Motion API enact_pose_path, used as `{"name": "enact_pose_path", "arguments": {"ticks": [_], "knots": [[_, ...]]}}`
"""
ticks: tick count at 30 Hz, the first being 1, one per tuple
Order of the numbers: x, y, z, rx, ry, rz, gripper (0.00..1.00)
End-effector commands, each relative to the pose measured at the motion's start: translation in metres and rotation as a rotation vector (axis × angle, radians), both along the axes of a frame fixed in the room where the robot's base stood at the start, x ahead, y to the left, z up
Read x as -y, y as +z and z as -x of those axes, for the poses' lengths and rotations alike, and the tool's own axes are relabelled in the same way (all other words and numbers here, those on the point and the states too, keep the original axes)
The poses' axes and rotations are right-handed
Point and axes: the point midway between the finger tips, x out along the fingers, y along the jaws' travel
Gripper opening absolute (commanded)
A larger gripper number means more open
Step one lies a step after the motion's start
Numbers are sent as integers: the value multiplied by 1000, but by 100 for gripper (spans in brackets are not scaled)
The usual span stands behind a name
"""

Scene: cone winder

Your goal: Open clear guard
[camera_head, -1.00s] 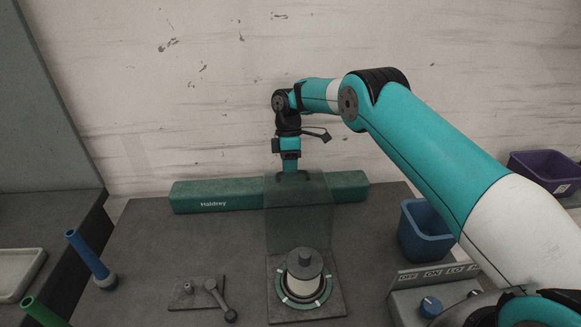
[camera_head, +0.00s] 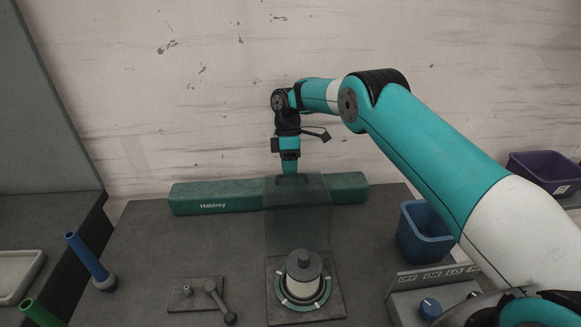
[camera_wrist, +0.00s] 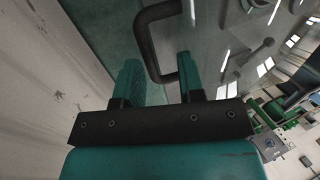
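The clear guard (camera_head: 298,222) is a see-through grey panel behind the cone spindle, in front of the green bar. I cannot tell its exact tilt. My gripper (camera_head: 290,177) is at the panel's top edge, pointing down. In the wrist view, the guard's dark bent handle (camera_wrist: 145,42) reaches between the two teal fingers of my gripper (camera_wrist: 158,70). The fingers stand apart, with a gap visible around the handle. It looks nearer the right finger; I cannot tell whether they touch. In the head view the handle is mostly hidden by my gripper.
The grey cone spindle (camera_head: 303,268) stands on a plate below the guard. The green bar (camera_head: 220,197) runs along the back, near the wall. A lever (camera_head: 219,300), a blue bin (camera_head: 424,236) and a control box with a blue knob (camera_head: 431,307) are nearby.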

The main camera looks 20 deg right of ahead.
Motion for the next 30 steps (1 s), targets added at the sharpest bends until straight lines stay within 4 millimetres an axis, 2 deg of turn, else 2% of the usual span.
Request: {"name": "enact_pose_path", "arguments": {"ticks": [5, 9, 12, 24, 30], "knots": [[1, 30, 0, 3, 2, 0, 38], [2, 65, -1, 3, -2, 0, 38], [2, 84, -1, 3, -1, 0, 38], [2, 156, -1, 4, -2, 0, 38], [2, 184, -1, 4, -3, 1, 38]]}}
